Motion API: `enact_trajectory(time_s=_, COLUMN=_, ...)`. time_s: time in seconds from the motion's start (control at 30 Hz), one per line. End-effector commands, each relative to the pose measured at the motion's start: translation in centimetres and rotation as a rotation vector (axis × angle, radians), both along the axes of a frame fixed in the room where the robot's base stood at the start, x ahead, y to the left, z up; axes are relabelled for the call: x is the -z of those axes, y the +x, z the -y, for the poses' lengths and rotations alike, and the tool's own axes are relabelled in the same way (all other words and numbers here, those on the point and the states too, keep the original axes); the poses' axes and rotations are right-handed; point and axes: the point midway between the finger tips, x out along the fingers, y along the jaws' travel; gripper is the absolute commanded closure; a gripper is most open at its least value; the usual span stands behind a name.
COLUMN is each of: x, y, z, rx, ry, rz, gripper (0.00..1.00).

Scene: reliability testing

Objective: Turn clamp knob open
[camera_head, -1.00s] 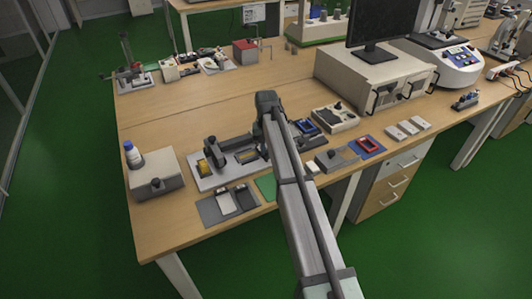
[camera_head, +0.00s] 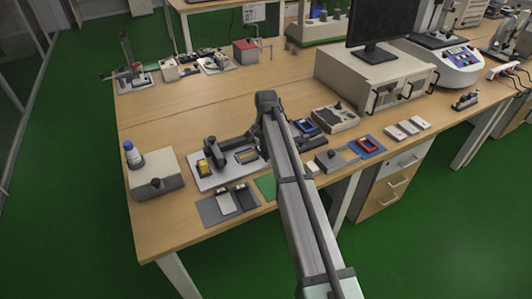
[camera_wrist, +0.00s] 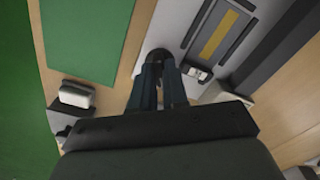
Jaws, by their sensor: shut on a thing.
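The clamp fixture (camera_head: 215,181) is a light grey plate with dark uprights and a yellow block, near the table's front left. It also shows in the wrist view (camera_wrist: 176,25), with a yellow strip in a dark frame. The black round clamp knob (camera_wrist: 158,54) is at the fixture's edge in the wrist view, between my fingertips and partly hidden by them. My gripper (camera_wrist: 158,68) is shut on the knob. In the head view my own arm hides the fingertips and the knob, so the knob's turn angle cannot be read.
A green mat (camera_wrist: 90,35) lies beside the fixture. A dark grey tray with small devices (camera_head: 212,213) is in front. Blue and beige units stand right of my arm. The table behind is mostly clear.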

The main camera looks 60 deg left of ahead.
Motion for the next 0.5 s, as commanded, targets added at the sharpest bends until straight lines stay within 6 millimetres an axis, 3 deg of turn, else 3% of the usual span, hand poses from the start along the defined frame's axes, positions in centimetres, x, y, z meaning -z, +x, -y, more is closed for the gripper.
enact_trajectory(time_s=0.5, x=0.09, y=0.02, z=0.03, rx=0.291, ry=-0.001, rz=0.000, gripper=1.00)
